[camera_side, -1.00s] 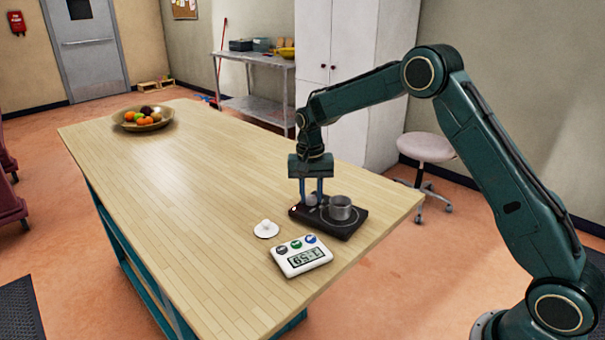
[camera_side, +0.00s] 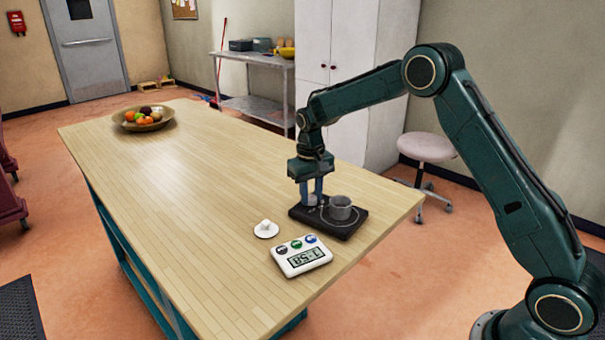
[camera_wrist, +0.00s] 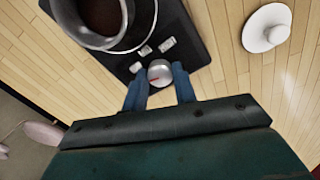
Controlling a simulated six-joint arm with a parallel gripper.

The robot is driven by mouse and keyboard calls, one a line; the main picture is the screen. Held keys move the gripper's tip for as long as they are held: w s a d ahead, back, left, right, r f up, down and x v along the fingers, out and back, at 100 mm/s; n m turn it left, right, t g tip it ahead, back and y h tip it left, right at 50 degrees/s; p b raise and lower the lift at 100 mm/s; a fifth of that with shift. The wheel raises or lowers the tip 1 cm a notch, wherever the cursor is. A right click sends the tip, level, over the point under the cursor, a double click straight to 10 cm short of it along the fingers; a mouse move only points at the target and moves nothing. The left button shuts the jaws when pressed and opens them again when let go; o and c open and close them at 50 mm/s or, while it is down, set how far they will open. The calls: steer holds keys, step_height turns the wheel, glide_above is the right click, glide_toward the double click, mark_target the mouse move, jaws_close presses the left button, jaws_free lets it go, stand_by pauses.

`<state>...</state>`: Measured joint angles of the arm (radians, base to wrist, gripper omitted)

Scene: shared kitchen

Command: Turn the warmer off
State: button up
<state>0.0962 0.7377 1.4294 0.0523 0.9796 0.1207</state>
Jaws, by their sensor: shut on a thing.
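The warmer (camera_side: 345,231) is a flat black plate near the right end of the table. Its silver knob (camera_wrist: 159,74), with a red mark, sits between the blue fingers of my gripper (camera_wrist: 160,80), which is shut on it. In the side view my gripper (camera_side: 311,194) reaches down onto the warmer's left part, and the fingers mostly hide the knob. The wrist view shows dark liquid in the pot (camera_wrist: 104,14). No lit lamp shows on the warmer.
A white lid-like disc with a small knob (camera_side: 266,229) lies left of the warmer. A white timer (camera_side: 301,257) lies in front and seems to read 1:58. A fruit bowl (camera_side: 142,119) is at the far end. The middle of the table is clear.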

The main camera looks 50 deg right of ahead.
mark_target(310, 198)
steer(key=shift+n, duration=1.2)
steer(key=o, duration=1)
steer(key=shift+c, duration=0.2)
step_height(310, 198, up, 14)
steer(key=shift+a, duration=0.2)
